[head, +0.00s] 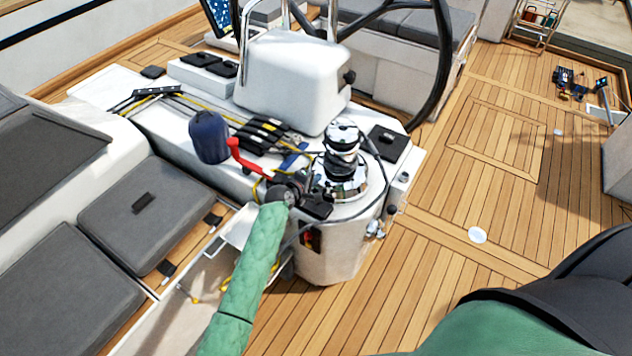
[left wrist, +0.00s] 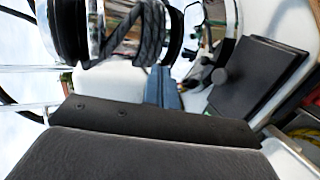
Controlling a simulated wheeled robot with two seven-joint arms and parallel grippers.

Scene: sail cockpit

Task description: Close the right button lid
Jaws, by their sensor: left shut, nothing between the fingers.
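My left gripper (head: 316,206) is shut and empty at the front of the white winch console (head: 345,235), just below and left of the chrome winch (head: 342,165). A flat black square panel (head: 388,143) lies on the console top, right of the winch. I cannot tell whether it is the right button lid. In the left wrist view, a dark flat panel (left wrist: 258,72) with a round dark knob (left wrist: 219,76) beside it shows at the right. I cannot tell whether this panel is the lid or how far it is open. My right gripper is out of view.
Several ropes cross the console. The white pod (head: 293,80) and black wheel (head: 445,60) rise behind. Grey cushions (head: 150,210) lie left; open teak deck (head: 480,190) lies right.

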